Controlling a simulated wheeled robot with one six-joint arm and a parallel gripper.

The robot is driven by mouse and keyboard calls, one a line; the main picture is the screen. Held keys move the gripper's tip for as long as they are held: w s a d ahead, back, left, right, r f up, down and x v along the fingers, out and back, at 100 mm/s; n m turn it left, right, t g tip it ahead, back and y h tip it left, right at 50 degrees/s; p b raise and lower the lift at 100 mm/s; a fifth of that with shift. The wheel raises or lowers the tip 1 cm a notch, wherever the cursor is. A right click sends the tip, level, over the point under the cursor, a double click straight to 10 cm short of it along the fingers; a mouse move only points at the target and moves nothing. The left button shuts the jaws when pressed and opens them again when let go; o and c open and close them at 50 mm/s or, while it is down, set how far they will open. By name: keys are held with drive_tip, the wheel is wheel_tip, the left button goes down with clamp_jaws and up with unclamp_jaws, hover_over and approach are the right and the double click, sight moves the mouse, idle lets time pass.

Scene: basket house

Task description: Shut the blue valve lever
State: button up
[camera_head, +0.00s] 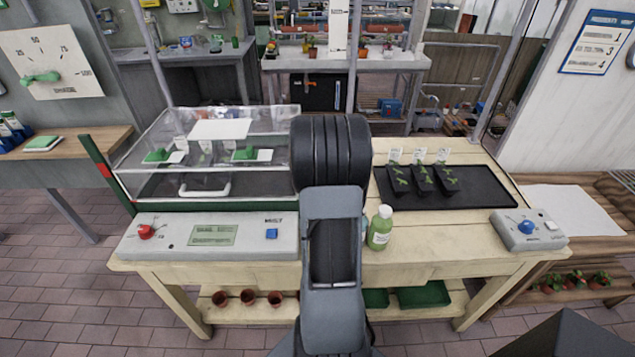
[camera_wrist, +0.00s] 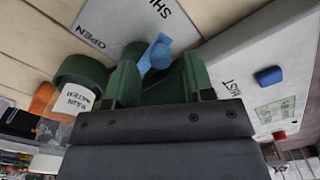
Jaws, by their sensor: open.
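The blue valve lever (camera_wrist: 156,54) shows in the wrist view, beside a grey plate (camera_wrist: 112,22) lettered OPEN on its left part and SHUT, partly cut off, at the top edge. The lever slants from lower left to upper right. I cannot tell which mark it points at. My gripper (camera_wrist: 159,74) is open, with dark green fingers on either side of the lever's lower end. Whether a finger touches it is unclear. In the head view the lever and my gripper are hidden behind my arm.
A grey control box with a blue button (camera_wrist: 268,76) lies close on the right in the wrist view. In the head view, a green bottle (camera_head: 380,229) stands right of my arm, near a black seedling tray (camera_head: 490,188). A clear propagator (camera_head: 270,125) stands left.

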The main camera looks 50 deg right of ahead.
wheel_tip(320, 180, up, 12)
idle(0.4)
drive_tip(key=shift+f, duration=0.1)
